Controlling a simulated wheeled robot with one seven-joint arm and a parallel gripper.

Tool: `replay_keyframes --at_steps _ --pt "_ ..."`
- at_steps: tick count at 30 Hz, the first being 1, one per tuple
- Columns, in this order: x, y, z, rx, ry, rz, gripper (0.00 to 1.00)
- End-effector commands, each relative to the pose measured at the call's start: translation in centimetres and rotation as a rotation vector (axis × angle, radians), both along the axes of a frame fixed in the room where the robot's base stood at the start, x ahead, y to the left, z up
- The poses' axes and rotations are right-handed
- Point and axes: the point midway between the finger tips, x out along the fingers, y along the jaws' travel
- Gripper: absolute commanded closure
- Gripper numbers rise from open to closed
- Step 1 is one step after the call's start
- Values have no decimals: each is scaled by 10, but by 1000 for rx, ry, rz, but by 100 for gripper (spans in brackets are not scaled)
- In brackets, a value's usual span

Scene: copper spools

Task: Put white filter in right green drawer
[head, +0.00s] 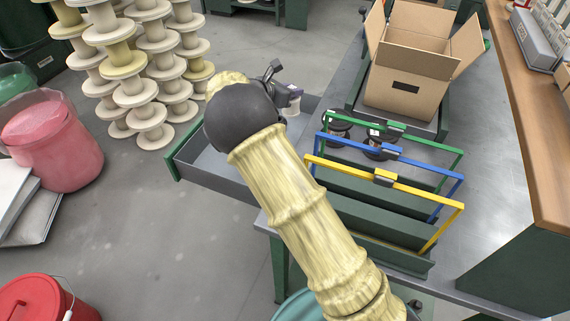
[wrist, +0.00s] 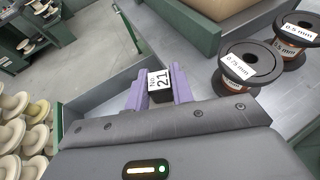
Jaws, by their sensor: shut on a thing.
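An open grey drawer (head: 215,172) with a green front (head: 174,166) sticks out to the left of the workbench. The gripper is above the drawer's far side. The drawer also shows in the wrist view (wrist: 108,98).
Black wire spools stand on the bench, labelled 0.75 mm (wrist: 250,66) and 0.5 mm (wrist: 298,35). Yellow (head: 384,178), blue and green frames stand nearby. An open cardboard box (head: 410,80) is behind. White spool stacks (head: 140,90) stand on the floor at left.

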Motion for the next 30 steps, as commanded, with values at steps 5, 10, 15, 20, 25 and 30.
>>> replay_keyframes --at_steps 5,10,15,20,25,30 --pt "0 0 -59 -1 1 -1 100" --pt "0 0 -92 -2 0 -1 100" --pt "0 0 -100 0 -1 0 100" --pt "0 0 -99 0 -1 0 100" --pt "0 0 -101 0 0 0 100" --pt "0 0 -126 -3 3 1 100"
